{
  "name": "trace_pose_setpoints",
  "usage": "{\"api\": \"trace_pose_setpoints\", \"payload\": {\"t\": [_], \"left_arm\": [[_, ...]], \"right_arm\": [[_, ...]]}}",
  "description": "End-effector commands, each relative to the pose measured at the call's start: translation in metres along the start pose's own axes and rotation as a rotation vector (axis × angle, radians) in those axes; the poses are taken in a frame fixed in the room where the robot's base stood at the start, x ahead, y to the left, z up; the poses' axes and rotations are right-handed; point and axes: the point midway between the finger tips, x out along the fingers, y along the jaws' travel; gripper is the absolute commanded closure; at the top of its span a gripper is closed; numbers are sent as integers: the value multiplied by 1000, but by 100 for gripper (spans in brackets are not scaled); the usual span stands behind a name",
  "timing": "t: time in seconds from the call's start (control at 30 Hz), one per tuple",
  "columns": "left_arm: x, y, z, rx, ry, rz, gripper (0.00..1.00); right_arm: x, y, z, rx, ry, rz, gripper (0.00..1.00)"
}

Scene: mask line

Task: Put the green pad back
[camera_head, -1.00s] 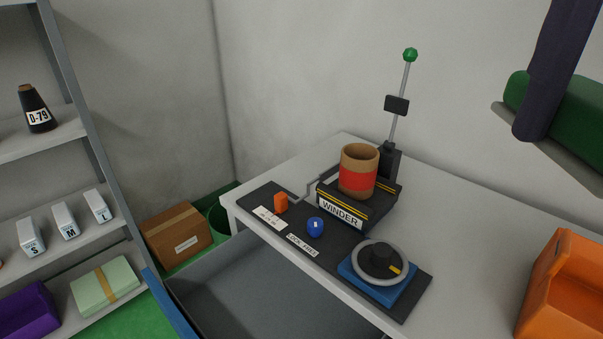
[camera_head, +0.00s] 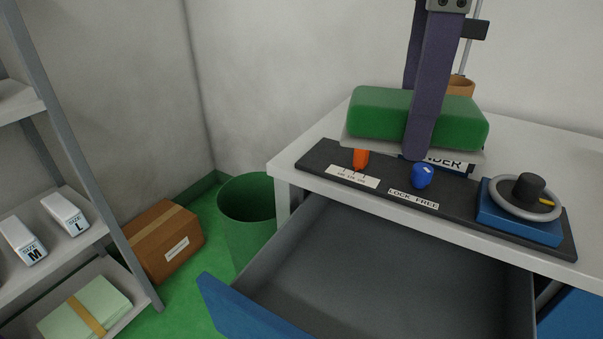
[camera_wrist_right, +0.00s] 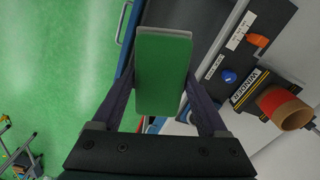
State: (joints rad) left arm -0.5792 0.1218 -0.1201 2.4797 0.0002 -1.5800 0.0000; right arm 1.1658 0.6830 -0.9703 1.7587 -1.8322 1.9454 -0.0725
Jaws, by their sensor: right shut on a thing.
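The green pad (camera_head: 382,113) is a thick green block with a thin grey layer underneath. My right gripper (camera_head: 421,130) is shut on it, one purple finger across its near face, and holds it up in front of the winder. In the right wrist view the pad (camera_wrist_right: 163,75) sits between the two fingers of the gripper (camera_wrist_right: 160,95). In the head view the pad hides most of the winder and of the brown cup (camera_head: 461,86) behind it. My left gripper is not in view.
A grey drawer (camera_head: 370,270) with a blue front stands open below the control panel (camera_head: 318,153). The panel has an orange switch, a blue knob and a round dial (camera_head: 526,198). A green bin (camera_head: 246,205), a cardboard box (camera_head: 165,240) and a shelf (camera_head: 85,232) are at left.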

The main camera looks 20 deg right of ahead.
Motion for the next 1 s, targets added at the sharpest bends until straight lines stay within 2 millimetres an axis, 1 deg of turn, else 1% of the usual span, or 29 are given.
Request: {"api": "trace_pose_setpoints", "payload": {"t": [0.03, 0.27, 0.3, 0.4, 0.5, 0.6, 0.7, 0.77, 0.83, 0.97, 1.0], "left_arm": [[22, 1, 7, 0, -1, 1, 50], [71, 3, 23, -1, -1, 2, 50], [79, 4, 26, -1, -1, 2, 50], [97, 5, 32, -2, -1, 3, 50], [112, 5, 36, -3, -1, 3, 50], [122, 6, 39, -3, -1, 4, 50], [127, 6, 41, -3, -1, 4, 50], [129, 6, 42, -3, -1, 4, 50], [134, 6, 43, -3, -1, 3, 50], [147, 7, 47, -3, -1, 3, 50], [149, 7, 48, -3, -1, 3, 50]], "right_arm": [[28, 0, -1, 134, 1, 5, 68], [96, -7, -10, 830, 2, 3, 68], [107, -8, -12, 951, 2, 4, 68], [134, -11, -17, 1237, 3, 2, 68], [156, -13, -22, 1482, 1, 1, 68], [170, -14, -26, 1670, 0, 1, 68], [179, -15, -28, 1791, -1, 1, 68], [183, -16, -29, 1836, 0, 1, 68], [193, -16, -30, 1863, 0, 1, 68], [224, -15, -30, 1873, 4, 2, 68], [236, -15, -30, 1873, 6, 2, 68]]}}
